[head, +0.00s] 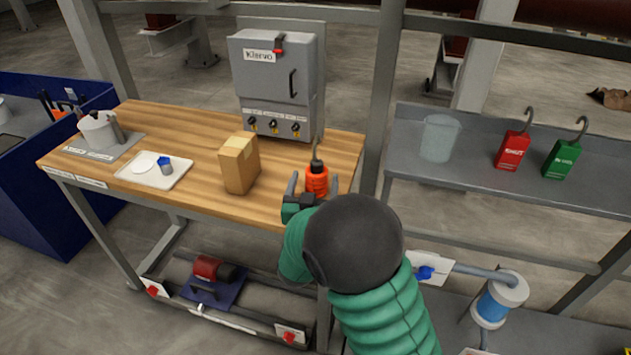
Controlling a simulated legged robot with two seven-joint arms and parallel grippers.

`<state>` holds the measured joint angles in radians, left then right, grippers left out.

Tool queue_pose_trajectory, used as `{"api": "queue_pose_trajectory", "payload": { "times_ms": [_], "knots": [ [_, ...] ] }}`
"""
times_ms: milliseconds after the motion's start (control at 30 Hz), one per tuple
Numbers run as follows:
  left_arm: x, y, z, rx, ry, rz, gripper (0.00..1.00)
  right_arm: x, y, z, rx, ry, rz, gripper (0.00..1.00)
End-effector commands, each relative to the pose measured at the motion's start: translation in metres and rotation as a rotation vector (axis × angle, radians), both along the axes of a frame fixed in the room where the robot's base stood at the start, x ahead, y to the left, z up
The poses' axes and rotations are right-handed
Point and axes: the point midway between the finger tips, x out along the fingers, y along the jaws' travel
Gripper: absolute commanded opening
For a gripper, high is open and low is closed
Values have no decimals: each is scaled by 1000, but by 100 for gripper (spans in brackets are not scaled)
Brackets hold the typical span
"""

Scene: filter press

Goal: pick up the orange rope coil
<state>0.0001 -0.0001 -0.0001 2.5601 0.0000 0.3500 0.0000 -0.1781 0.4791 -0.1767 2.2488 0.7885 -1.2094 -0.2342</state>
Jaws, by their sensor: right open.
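The orange rope coil (317,182) stands upright near the right front corner of the wooden workbench (195,135). It is a small, bright orange bundle with a dark top and a thin stem above. My right gripper (315,187) is open at the coil, with one finger to its left and one to its right. I cannot tell whether the fingers touch it. My right arm hides the bench's front right corner and part of the gripper. My left gripper is not in view.
A cardboard box (239,163) stands left of the coil, and a grey control cabinet (277,85) stands behind it. A white tray (154,170) lies farther left.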

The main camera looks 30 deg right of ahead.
Motion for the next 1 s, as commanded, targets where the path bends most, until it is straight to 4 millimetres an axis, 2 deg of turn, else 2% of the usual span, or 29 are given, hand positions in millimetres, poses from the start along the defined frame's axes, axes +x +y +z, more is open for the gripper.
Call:
{"api": "queue_pose_trajectory", "payload": {
  "times_ms": [100, 333, 367, 900, 1000],
  "knots": [
    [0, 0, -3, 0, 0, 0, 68, 12, -11, 0, 1, -2, -1, 79],
    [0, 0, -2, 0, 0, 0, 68, 14, -12, 1, 0, -1, 1, 79],
    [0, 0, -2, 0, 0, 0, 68, 14, -12, 1, 0, -1, 1, 77],
    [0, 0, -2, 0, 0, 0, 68, 14, -12, 1, 1, -1, 1, 6],
    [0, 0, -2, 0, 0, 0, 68, 15, -12, 1, 0, -3, 1, 0]
  ]
}}
